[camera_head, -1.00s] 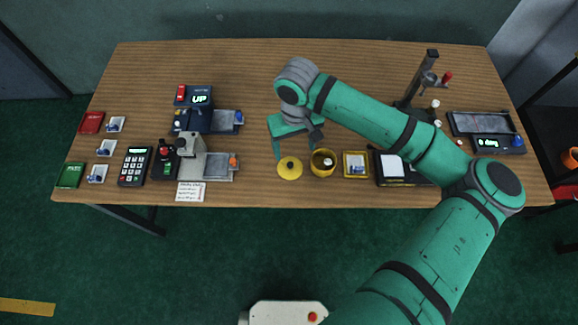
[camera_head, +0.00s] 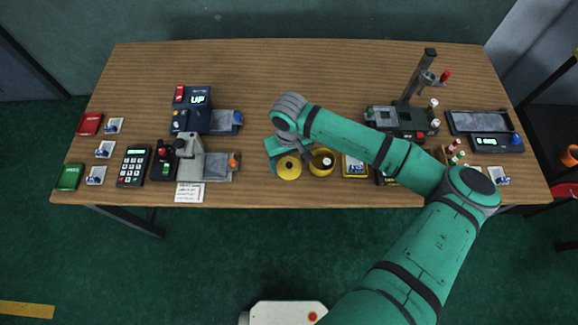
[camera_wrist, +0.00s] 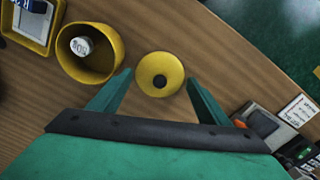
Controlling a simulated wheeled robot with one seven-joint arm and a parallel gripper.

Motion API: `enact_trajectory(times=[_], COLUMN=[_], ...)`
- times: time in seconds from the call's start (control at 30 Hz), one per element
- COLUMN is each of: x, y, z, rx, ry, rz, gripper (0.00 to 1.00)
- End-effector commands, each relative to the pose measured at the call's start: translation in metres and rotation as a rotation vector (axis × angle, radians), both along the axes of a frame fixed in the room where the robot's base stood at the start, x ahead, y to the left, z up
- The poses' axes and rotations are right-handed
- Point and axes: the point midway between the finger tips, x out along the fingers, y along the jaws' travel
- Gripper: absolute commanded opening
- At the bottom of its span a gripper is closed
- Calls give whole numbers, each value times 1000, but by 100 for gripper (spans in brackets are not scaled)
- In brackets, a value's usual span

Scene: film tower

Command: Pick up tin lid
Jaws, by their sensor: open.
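The tin lid (camera_head: 289,168) is a round yellow disc with a dark knob at its centre, lying near the table's front edge. In the wrist view the lid (camera_wrist: 159,74) sits between and just beyond the fingertips. My gripper (camera_wrist: 160,82) is open and empty, its two green fingers pointing at either side of the lid. In the head view my gripper (camera_head: 285,148) is just behind the lid. I cannot tell its exact height above it. The open yellow tin (camera_head: 322,162) stands right of the lid, with a white-capped item (camera_wrist: 81,46) inside.
A yellow tray (camera_head: 354,164) stands right of the tin. A grey device (camera_head: 207,165) with a microscope-like head is left of the lid, with a white note (camera_head: 189,192) in front. The table's front edge is close to the lid. The table's back strip is clear.

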Motion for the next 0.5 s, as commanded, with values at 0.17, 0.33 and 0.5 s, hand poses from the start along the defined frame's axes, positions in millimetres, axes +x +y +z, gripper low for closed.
enact_trajectory(times=[0.17,0.33,0.5], x=[0,0,0], y=[0,0,0], z=[-8,-8,-8], rx=[0,-1,-1], ry=[-2,-1,-1], rz=[0,0,0], gripper=[71,59,21])
